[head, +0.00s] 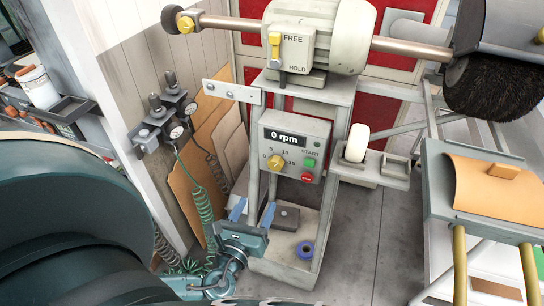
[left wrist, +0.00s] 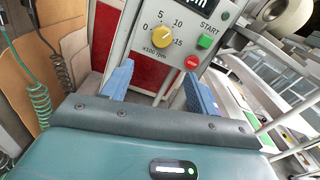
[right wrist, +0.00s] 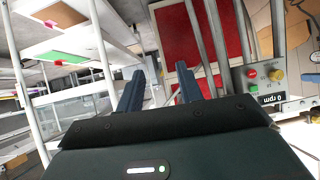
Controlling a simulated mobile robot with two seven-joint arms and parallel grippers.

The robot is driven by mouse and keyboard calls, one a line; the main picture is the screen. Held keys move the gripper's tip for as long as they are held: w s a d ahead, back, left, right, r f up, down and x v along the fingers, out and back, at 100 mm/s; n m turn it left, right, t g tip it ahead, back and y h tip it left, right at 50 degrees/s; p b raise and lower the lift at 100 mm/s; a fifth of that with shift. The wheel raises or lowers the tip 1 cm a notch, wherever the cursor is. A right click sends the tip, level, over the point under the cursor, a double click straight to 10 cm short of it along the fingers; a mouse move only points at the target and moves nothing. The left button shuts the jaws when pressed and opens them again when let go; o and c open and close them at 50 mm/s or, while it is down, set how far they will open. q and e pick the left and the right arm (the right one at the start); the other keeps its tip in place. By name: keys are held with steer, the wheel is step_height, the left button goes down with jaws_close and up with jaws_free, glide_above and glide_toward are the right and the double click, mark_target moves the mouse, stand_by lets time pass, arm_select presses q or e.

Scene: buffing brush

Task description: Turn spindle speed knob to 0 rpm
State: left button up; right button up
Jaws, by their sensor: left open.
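The yellow spindle speed knob (head: 276,161) is on the grey control panel (head: 318,133), below a black display (head: 285,138) that reads "0 rpm". In the left wrist view the knob (left wrist: 161,37) sits inside a scale marked 0, 5, 10 and 15; I cannot tell its exact pointing. My left gripper (head: 253,213) is open and empty, below and in front of the panel, apart from the knob. The right wrist view shows the knob (right wrist: 277,75) at the right. My right gripper (right wrist: 160,85) is open and empty, away from the panel.
A green START button (head: 309,163) and a red stop button (head: 307,178) sit right of the knob. A yellow FREE/HOLD lever (head: 275,42) is on the motor above. Green coiled hoses (head: 198,205) hang at the left.

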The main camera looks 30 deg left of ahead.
mark_target(274, 167)
arm_select(q)
steer(key=shift+m, duration=0.3)
steer(key=x, duration=0.4)
steer(key=p+x, duration=0.1)
steer(key=x, duration=0.2)
steer(key=r+x, duration=0.1)
steer(key=x, duration=0.3)
steer(key=shift+w+a+r, duration=0.1)
steer(key=shift+w+a, duration=0.05)
steer(key=shift+w, duration=0.15)
steer(key=shift+x, duration=0.8)
arm_select(e)
steer(key=shift+s+d, duration=0.25)
arm_select(q)
steer(key=c, duration=1)
arm_select(e)
steer(key=shift+s+a, duration=0.1)
steer(key=shift+s, duration=0.1)
steer(key=shift+f, duration=0.15)
